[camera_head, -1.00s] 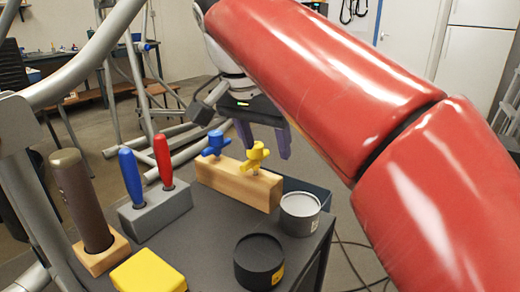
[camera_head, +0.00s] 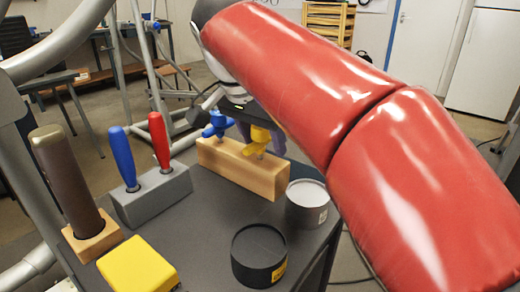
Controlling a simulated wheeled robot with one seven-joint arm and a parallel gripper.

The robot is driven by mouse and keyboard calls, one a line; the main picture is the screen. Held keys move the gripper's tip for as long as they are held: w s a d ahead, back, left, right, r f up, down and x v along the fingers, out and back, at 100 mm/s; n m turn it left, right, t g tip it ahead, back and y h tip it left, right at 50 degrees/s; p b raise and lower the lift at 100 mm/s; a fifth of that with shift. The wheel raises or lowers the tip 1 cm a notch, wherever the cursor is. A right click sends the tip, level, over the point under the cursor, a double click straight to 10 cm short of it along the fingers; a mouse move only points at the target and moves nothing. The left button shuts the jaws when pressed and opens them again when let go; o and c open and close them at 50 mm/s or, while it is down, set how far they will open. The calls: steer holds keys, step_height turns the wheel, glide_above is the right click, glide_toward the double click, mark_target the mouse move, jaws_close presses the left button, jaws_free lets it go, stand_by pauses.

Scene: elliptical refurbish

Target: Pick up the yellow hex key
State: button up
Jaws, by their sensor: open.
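The yellow hex key (camera_head: 258,140) stands upright in a light wooden block (camera_head: 236,169) on the dark table. A blue hex key (camera_head: 217,124) stands in the same block to its left. My gripper (camera_head: 261,132) is open at the yellow hex key, with its purple fingers just behind and beside the yellow handle. The handle hides part of the fingers, and I cannot tell whether they touch it.
A grey block (camera_head: 152,199) holds a blue-handled and a red-handled tool. A brown cylinder (camera_head: 70,180) stands in a wooden base. A yellow box (camera_head: 137,268), a black can (camera_head: 259,258) and a grey can (camera_head: 307,206) sit near the front.

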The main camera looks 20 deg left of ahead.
jaws_close()
steer(key=shift+r, duration=0.15)
step_height(320, 180, up, 8)
steer(key=shift+f+p, duration=0.25)
steer(key=shift+p, duration=0.95)
steer(key=shift+r, duration=1.15)
